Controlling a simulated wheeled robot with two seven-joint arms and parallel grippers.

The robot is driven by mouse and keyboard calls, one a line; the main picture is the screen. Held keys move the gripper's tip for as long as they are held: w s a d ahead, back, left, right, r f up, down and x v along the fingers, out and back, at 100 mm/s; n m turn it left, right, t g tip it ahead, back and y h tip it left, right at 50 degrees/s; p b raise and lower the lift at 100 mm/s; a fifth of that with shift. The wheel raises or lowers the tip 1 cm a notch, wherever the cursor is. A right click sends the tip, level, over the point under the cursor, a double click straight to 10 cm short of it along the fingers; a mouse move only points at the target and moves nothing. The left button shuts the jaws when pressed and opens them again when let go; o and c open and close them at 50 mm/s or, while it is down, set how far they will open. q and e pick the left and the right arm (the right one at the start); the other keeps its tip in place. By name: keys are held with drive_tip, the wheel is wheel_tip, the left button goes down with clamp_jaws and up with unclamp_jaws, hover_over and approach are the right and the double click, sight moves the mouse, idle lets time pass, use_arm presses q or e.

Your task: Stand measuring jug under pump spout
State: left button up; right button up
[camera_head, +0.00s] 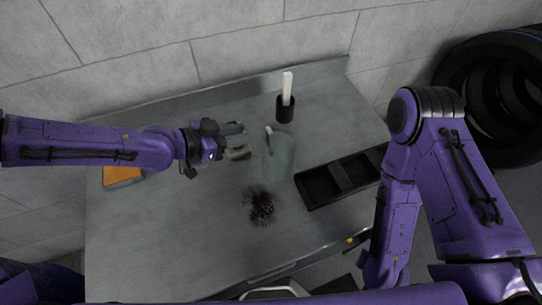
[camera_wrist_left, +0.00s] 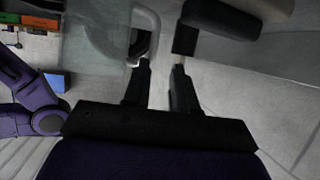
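The measuring jug (camera_head: 278,160) is a translucent grey vessel standing upright near the middle of the bench. In the left wrist view the jug (camera_wrist_left: 97,28) fills the upper left, and its pale looped handle (camera_wrist_left: 152,28) points toward my fingers. My left gripper (camera_head: 238,141) is just left of the jug. Its fingers (camera_wrist_left: 160,72) are apart, with the handle's near end close to the gap; I cannot tell whether they touch it. My right arm is on the right, but its gripper is not visible. I cannot make out a pump spout clearly.
A black holder with a white upright piece (camera_head: 286,104) stands behind the jug. A black compartment tray (camera_head: 311,191) lies to its right. A dark speckled patch (camera_head: 262,207) is in front. An orange-topped item (camera_head: 121,175) lies far left. The front left bench is clear.

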sight(275, 152)
use_arm(q)
drive_tip(key=x, duration=0.4)
drive_tip(key=p+x, duration=0.1)
drive_tip(key=shift+s+d+f, duration=0.1)
drive_tip(key=shift+d+f, duration=0.05)
drive_tip(key=shift+d, duration=0.35)
drive_tip(key=shift+w+d+f, duration=0.15)
drive_tip(key=shift+w+f, duration=0.05)
drive_tip(key=shift+w, duration=0.05)
drive_tip(key=shift+s+r, duration=0.1)
clamp_jaws()
